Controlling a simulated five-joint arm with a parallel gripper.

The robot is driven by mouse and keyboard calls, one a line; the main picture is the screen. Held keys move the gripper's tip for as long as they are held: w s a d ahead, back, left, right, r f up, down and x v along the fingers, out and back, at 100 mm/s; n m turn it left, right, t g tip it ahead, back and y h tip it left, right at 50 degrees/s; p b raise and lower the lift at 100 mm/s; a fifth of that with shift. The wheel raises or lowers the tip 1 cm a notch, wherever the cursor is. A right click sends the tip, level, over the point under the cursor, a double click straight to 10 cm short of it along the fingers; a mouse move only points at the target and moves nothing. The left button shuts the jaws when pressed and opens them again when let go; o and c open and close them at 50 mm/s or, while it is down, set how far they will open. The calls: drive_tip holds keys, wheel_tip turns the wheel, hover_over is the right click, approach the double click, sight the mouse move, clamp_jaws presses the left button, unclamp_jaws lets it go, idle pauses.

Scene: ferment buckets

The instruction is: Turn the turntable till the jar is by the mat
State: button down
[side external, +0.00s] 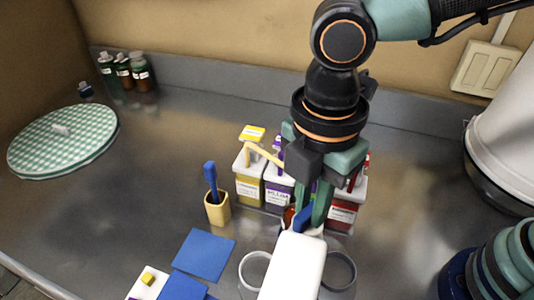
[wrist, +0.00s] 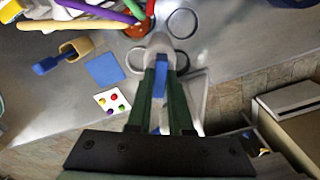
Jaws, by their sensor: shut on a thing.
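The turntable seems to be a pale grey piece with empty round holders; one holder ring (side external: 256,270) shows in the side view, and another (wrist: 182,22) in the wrist view. A small orange-red jar (wrist: 137,29) sits at its far left in the wrist view, mostly hidden behind my fingers in the side view. The blue mat (side external: 203,255) lies flat to the left; it also shows in the wrist view (wrist: 104,69), apart from the jar. My gripper (side external: 310,222) is shut on a blue upright piece (wrist: 159,76) at the turntable's middle.
Labelled tubs (side external: 249,178) stand behind the turntable. A tan cup (side external: 217,209) with a blue-handled tool stands left. A card with coloured dots (wrist: 111,101) lies near the mat. A checked green disc (side external: 63,141) lies far left, with open counter between.

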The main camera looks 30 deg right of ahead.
drive_tip(key=shift+r+n, duration=0.1)
drive_tip(key=shift+n, duration=7.1)
drive_tip(key=c, duration=0.8)
unclamp_jaws()
wheel_tip(320, 180, up, 12)
